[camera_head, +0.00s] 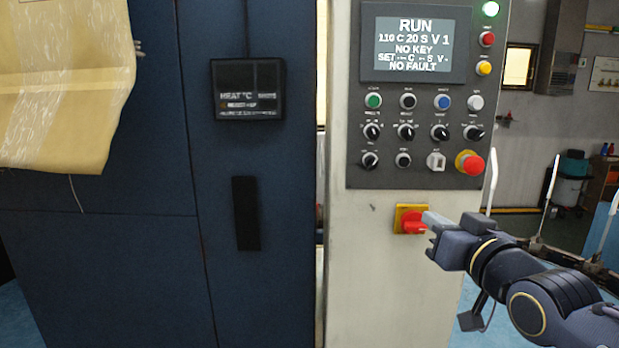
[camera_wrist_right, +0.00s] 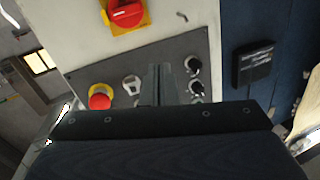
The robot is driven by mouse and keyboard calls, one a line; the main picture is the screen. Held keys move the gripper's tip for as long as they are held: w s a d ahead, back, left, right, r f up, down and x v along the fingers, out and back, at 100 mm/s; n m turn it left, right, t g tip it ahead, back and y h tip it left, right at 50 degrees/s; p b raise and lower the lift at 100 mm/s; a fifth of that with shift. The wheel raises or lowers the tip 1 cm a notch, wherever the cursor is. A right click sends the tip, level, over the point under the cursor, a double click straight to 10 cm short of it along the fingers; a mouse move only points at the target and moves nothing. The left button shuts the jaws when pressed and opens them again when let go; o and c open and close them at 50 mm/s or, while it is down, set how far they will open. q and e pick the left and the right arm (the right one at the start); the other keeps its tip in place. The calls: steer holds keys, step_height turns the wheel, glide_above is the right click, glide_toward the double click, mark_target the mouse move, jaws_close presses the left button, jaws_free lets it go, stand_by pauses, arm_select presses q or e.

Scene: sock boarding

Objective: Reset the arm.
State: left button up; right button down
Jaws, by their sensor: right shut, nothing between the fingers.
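My right gripper (camera_head: 428,220) comes in from the lower right in the head view. It is shut and empty, its fingertips overlapping the right side of a red rotary switch (camera_head: 412,224) on a yellow plate. In the right wrist view the shut fingers (camera_wrist_right: 160,85) appear over the grey control panel (camera_wrist_right: 205,50), apart from the red switch (camera_wrist_right: 125,12) at the top. I cannot tell the gap to the cabinet face. The panel's screen (camera_head: 416,50) reads RUN, NO KEY and NO FAULT. My left gripper is in neither view.
The panel carries several buttons and knobs and a red emergency stop (camera_head: 470,163), also in the wrist view (camera_wrist_right: 99,101). A dark blue cabinet (camera_head: 120,260) with a heat display (camera_head: 248,90) stands left. A yellowish sheet (camera_head: 60,80) hangs at upper left. Open floor shows at right.

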steer(key=s+a+f+m+g, duration=0.1)
steer(key=s+f+g, duration=1)
steer(key=s+f, duration=1.3)
step_height(320, 180, down, 3)
steer(key=shift+s+f+m, duration=0.2)
steer(key=shift+s+m, duration=0.2)
steer(key=shift+m, duration=0.3)
steer(key=shift+a, duration=0.1)
